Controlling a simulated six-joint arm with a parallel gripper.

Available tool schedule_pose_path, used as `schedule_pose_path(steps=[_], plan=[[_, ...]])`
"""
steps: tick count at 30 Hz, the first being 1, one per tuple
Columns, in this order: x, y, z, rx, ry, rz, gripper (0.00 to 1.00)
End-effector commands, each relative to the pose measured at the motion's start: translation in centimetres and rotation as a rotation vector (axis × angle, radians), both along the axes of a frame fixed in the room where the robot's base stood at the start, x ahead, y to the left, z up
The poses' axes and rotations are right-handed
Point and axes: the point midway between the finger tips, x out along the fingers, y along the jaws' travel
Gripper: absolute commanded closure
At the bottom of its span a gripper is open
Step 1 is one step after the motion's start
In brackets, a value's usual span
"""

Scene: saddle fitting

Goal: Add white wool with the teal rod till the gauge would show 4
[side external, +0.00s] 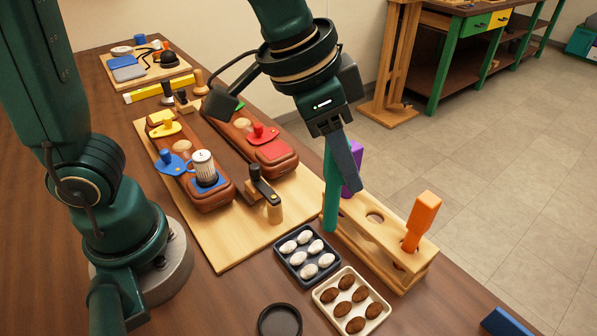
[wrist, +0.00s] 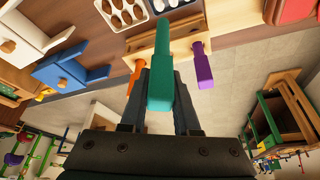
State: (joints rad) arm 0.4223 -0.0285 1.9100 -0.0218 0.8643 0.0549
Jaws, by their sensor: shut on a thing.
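My gripper (side external: 342,160) is shut on the teal rod (side external: 331,195), which hangs about upright with its narrow end down. In the wrist view the teal rod (wrist: 163,85) sits between the fingers (wrist: 160,78), its shaft pointing toward the trays. Its lower end is by the left end of the wooden rack (side external: 380,248); I cannot tell whether it is clear of the rack. White wool tufts (side external: 304,251) lie in a dark tray (side external: 283,262). No gauge reading is legible.
The rack holds an orange rod (side external: 422,218) and a purple rod (side external: 353,168). A pale tray (side external: 318,292) of brown tufts is beside the dark tray. A black round dish (side external: 280,319) is in front. A black-and-wood tool (side external: 267,195) stands on the board (side external: 232,252).

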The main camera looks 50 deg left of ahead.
Motion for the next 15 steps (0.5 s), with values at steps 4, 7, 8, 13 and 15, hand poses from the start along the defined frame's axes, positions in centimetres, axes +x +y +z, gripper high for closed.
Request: schedule_pose_path(steps=[4,7,8,13,15], plan=[[-0.5,-0.8,-0.3,0.002,0.004,-0.034,1.00],[-0.6,-0.8,-0.9,0.002,0.005,-0.036,1.00],[-0.6,-0.8,-1.1,0.002,0.006,-0.035,1.00],[-0.6,-0.8,-2.7,0.002,0.007,-0.034,1.00],[-0.6,-0.8,-3.4,0.002,0.007,-0.034,1.00]])
